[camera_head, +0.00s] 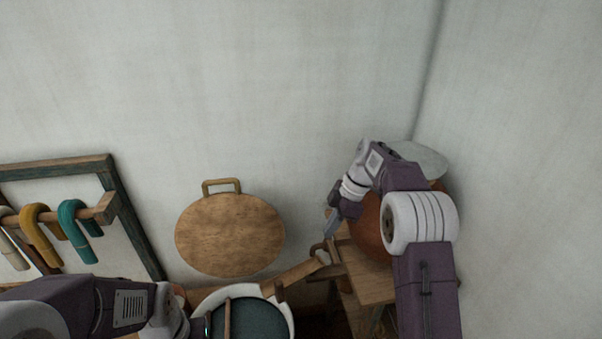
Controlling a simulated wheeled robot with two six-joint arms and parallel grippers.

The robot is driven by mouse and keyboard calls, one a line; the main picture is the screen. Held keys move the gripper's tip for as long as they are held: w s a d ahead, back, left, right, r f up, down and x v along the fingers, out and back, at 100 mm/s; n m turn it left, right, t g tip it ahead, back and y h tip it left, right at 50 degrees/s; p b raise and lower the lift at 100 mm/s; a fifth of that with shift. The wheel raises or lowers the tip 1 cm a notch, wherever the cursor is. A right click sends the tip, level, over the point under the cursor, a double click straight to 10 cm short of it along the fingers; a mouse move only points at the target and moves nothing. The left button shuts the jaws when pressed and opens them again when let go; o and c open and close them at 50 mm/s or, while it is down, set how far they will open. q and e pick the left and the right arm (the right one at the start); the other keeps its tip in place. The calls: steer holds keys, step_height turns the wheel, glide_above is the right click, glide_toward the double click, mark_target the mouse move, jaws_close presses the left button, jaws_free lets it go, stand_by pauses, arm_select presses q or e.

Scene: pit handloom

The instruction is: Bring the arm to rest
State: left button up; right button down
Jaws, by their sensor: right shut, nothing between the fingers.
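My right arm reaches up at the right of the head view and bends over. Its right gripper (329,232) points down and a little left, shut and empty, in front of the wooden stand and close above a wooden bar. My left arm comes in low from the left and ends at the rim of a white round vessel. Its dark end (200,327) shows at the bottom edge, but its fingers cannot be made out.
A wooden stand (372,284) holds a brown round pot (369,228) behind my right arm. The white vessel (283,303) has a dark teal inside. A round wooden board (230,236) leans at the wall. Coloured yarn hanks (73,228) hang on a rail at left. The upper wall is clear.

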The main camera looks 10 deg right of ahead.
steer(key=s+a+r, duration=0.3)
steer(key=s, duration=0.5)
steer(key=s+d+f+m+h, duration=0.1)
steer(key=s+f+m+h, duration=0.1)
steer(key=s+f+m, duration=0.4)
steer(key=s+d+f+m+h, duration=0.1)
steer(key=s+d+f+m, duration=0.1)
steer(key=s+f+m, duration=0.3)
steer(key=s+m, duration=0.4)
steer(key=m, duration=0.2)
steer(key=shift+s+d+f+t+h, duration=0.3)
steer(key=shift+f+t+h, duration=0.05)
steer(key=shift+t+h, duration=0.05)
